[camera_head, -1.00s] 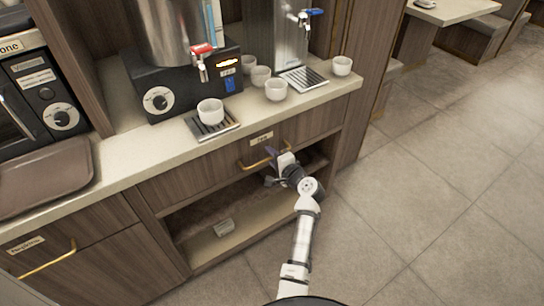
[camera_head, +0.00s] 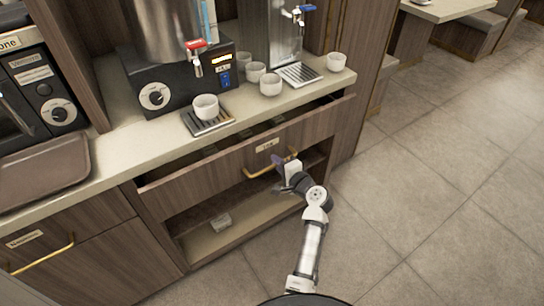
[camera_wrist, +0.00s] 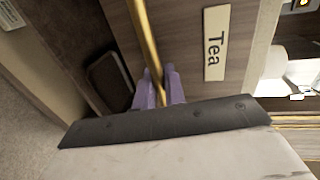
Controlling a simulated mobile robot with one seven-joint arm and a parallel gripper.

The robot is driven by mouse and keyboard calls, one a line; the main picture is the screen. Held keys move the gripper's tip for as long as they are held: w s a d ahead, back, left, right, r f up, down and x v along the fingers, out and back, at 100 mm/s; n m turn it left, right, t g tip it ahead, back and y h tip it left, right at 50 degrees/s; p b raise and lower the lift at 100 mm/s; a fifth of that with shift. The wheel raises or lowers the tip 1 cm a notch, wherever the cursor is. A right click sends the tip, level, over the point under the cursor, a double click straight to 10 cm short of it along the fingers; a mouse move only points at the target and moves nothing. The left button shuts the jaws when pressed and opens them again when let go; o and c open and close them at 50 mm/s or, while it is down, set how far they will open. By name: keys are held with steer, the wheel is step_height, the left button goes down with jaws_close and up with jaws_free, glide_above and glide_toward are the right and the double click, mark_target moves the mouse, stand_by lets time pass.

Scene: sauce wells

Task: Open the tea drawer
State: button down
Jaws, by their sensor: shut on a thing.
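The tea drawer (camera_head: 215,172) is a wood-front drawer under the counter, and it stands partly open with a dark gap along its top. Its label reads "Tea" in the wrist view (camera_wrist: 216,43). A brass bar handle (camera_head: 257,172) runs along its front and crosses the wrist view (camera_wrist: 145,40) from the top. My gripper (camera_head: 283,165) is at the right part of the handle. In the wrist view its purple fingers (camera_wrist: 158,88) are shut on the bar, one on each side. Small pale shapes show dimly inside the drawer.
An open shelf below the drawer holds a small pale object (camera_head: 221,222). Several white cups (camera_head: 271,84) and two drink dispensers stand on the counter (camera_head: 120,165). Another handled drawer (camera_head: 60,262) is at lower left. The tiled floor (camera_head: 450,170) at right is clear.

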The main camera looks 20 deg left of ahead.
steer(key=f+v, duration=0.3)
steer(key=v, duration=1.2)
steer(key=shift+s+d, duration=0.35)
steer(key=shift+d, duration=0.2)
steer(key=shift+f, duration=0.1)
steer(key=c, duration=1.6)
jaws_free()
steer(key=shift+o, duration=0.2)
steer(key=b+v, duration=0.2)
steer(key=v, duration=1.1)
steer(key=shift+s+d, duration=0.25)
steer(key=shift+d, duration=0.1)
